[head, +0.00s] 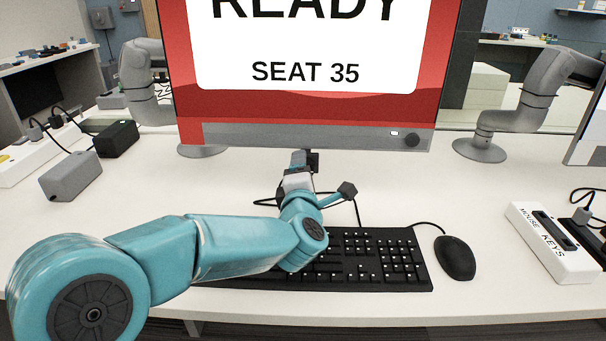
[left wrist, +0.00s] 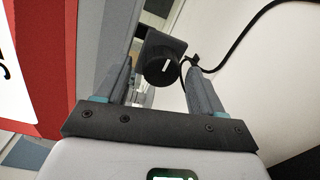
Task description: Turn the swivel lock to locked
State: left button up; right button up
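The swivel lock shows in the left wrist view as a round black knob (left wrist: 160,70) with a short white mark on its face, on a dark block under the monitor. In the head view a dark block (head: 314,160) shows below the monitor's lower edge, mostly behind my gripper. My left gripper (head: 299,158) reaches toward it from the front. In the left wrist view its fingers (left wrist: 162,82) stand apart, one on each side of the knob, with visible gaps. My right gripper is in neither view.
A cable (left wrist: 235,45) runs close to the right finger. A white box (head: 550,240) stands at the right.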

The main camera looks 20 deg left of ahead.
pick_arm(q)
jog(key=shift+s, duration=0.1)
jog(key=p+v, duration=0.1)
jog(key=v, duration=1.4)
jog(key=shift+s+d, duration=0.15)
jog(key=shift+s+d+p, duration=0.1)
jog(key=shift+s+p, duration=0.2)
jog(key=shift+s, duration=0.15)
